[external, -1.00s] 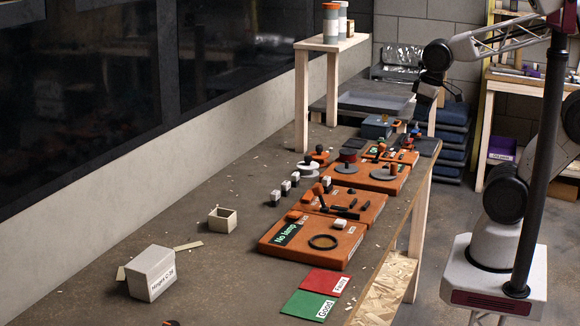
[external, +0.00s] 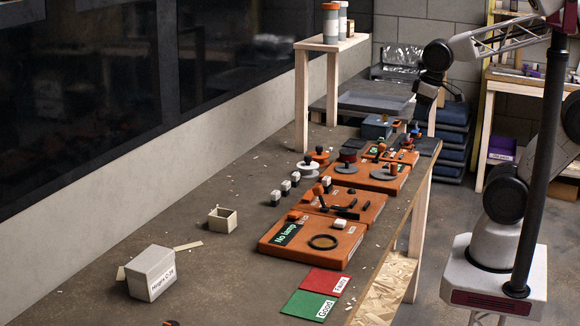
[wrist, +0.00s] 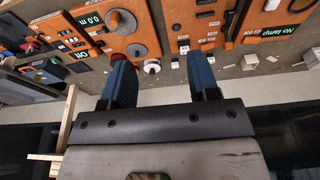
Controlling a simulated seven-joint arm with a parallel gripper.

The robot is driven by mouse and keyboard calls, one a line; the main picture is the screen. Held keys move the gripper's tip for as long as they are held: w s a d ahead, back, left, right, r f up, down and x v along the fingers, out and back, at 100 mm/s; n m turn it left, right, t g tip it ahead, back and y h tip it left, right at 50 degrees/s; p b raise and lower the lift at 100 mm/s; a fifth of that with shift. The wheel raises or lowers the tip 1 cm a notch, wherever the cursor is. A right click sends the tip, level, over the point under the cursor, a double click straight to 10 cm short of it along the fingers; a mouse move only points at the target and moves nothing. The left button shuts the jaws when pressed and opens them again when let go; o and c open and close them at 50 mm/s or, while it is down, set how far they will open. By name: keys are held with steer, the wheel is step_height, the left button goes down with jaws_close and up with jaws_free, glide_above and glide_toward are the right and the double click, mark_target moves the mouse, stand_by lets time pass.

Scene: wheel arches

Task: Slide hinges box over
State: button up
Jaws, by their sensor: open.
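The hinges box (external: 151,273) is a pale grey-white closed carton with a printed "Hinges" label on its front. It stands on the bench at the near left in the external view. My gripper (external: 426,92) is far from it, raised near the far end of the bench. In the wrist view my gripper (wrist: 161,78) is open, with two blue-padded fingers apart and nothing between them. A pale box edge shows at the right border of the wrist view; I cannot tell which box it is.
Orange boards (external: 315,240) with knobs and levers line the bench's right side. A small open box (external: 222,219) stands behind the hinges box. Red (external: 326,282) and green (external: 308,305) cards lie to its right. A raised shelf (external: 332,42) stands at the back.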

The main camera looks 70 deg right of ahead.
steer(key=shift+c, duration=0.4)
